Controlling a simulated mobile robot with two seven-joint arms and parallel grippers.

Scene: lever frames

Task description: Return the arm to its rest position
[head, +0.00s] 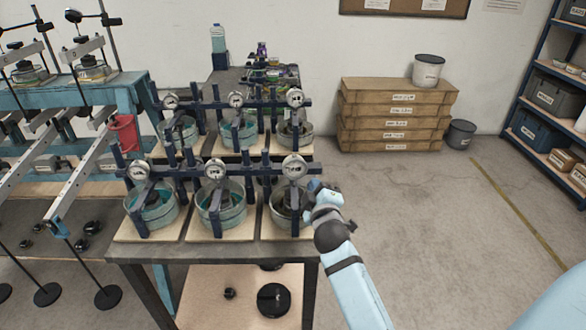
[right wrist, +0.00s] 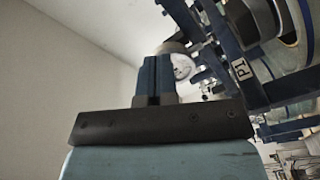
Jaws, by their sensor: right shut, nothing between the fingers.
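My right arm (head: 352,275) reaches in from the lower right of the head view. My right gripper (head: 314,188) is at the right edge of the bench, beside the front right dial-gauge frame (head: 294,168) and its round dish (head: 285,205). In the right wrist view the fingers of this gripper (right wrist: 154,75) are together with nothing between them. The dark blue frame labelled P1 (right wrist: 240,70) and a dial (right wrist: 182,66) show close by on the right. I cannot tell whether the gripper touches the frame. My left gripper is not in view.
The bench (head: 240,250) holds several dishes with gauge frames in two rows. Lever frames (head: 60,190) stand on the left. Stacked wooden boxes (head: 395,115), a grey bucket (head: 461,134) and a shelf (head: 545,110) are at the back. The floor (head: 450,220) on the right is clear.

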